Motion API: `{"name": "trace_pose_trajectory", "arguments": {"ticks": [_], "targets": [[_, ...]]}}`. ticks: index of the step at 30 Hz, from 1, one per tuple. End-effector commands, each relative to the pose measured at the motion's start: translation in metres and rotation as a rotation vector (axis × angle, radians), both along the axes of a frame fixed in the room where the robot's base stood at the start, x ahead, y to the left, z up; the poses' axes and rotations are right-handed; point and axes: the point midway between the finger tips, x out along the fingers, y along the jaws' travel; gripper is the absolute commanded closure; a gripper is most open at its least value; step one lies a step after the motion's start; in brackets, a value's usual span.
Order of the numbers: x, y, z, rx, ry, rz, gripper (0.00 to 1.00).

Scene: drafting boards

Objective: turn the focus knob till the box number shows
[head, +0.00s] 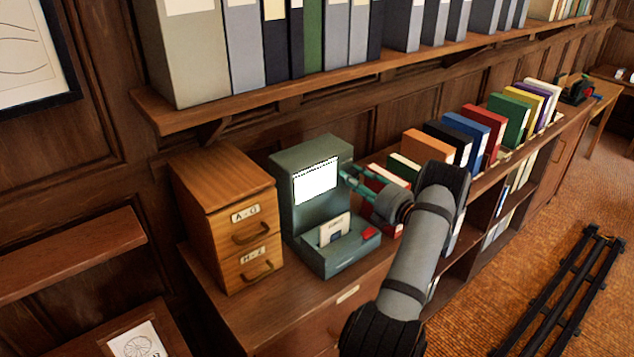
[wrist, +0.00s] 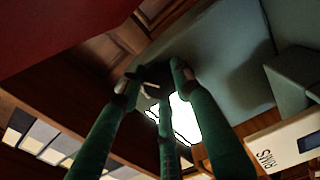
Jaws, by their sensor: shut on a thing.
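The grey-green reader (head: 308,152) stands on the cabinet top, with a lit white screen (head: 316,181) on its front. I can make out no number on the screen; it also shows as a bright patch in the wrist view (wrist: 185,120). My gripper (head: 347,176) is at the reader's right side. In the wrist view its green fingers (wrist: 152,80) close around a small dark knob (wrist: 153,76). The fingers partly cover the knob, and I cannot tell its turn. The knob is not clear in the head view.
A pale card (head: 334,229) stands in the reader's base, near a red patch (head: 369,232). A wooden drawer box (head: 224,215) is close on the left. Several books (head: 430,147) stand to the right. A shelf of binders (head: 290,93) overhangs behind.

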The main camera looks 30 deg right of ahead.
Motion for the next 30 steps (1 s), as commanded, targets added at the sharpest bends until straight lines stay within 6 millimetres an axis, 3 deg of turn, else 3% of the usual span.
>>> {"name": "trace_pose_trajectory", "arguments": {"ticks": [9, 19, 30], "targets": [[0.0000, 0.0005, 0.0017, 0.019, 0.004, 0.001, 0.93], [0.0000, 0.0006, 0.0024, 0.430, 0.064, 0.001, 0.93], [0.0001, 0.0004, -0.0002, 0.449, 0.065, 0.001, 0.93]]}}
